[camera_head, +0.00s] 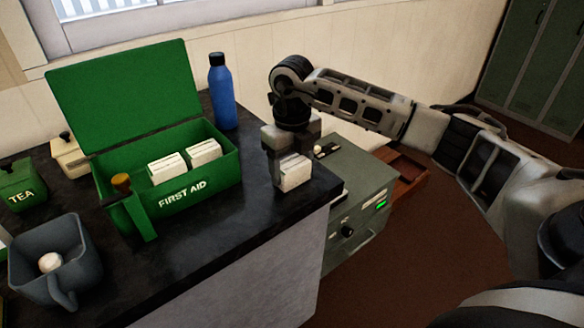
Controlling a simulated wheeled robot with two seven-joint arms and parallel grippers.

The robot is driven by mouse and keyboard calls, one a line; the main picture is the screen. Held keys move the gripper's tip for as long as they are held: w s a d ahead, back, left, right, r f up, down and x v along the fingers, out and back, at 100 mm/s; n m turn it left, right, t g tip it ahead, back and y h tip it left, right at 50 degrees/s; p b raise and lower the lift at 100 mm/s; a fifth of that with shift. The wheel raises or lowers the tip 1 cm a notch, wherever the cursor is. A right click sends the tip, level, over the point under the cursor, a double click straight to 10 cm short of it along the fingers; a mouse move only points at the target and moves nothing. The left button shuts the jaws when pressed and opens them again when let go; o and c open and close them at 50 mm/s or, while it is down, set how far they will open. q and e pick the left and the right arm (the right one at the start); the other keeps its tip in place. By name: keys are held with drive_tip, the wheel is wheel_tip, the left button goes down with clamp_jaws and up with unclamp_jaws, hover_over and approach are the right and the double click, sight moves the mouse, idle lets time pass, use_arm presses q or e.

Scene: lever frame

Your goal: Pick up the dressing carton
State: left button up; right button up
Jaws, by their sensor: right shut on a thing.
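A white dressing carton (295,173) is at the right end of the dark counter, between the fingers of my right gripper (288,168). My right gripper points down and is shut on this carton. I cannot tell whether the carton touches the counter. Two more white cartons (167,168) (203,152) stand inside the open green first aid box (222,179), left of the gripper. My left gripper is not in view.
A grey jug (50,262), a green tea tin (22,186) and a cream container (70,157) are at the left. A grey-green machine (352,195) stands beyond the counter's right edge. The counter front is clear.

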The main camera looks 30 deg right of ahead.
sight(290, 164)
drive_tip(key=shift+r, duration=0.35)
drive_tip(key=r, duration=0.1)
drive_tip(key=r+b, duration=0.1)
drive_tip(key=r, duration=0.1)
drive_tip(key=shift+a, duration=0.3)
drive_tip(key=s+a+r, duration=0.6)
drive_tip(key=a+r, duration=0.3)
drive_tip(key=a, duration=0.3)
drive_tip(key=shift+b, duration=0.4)
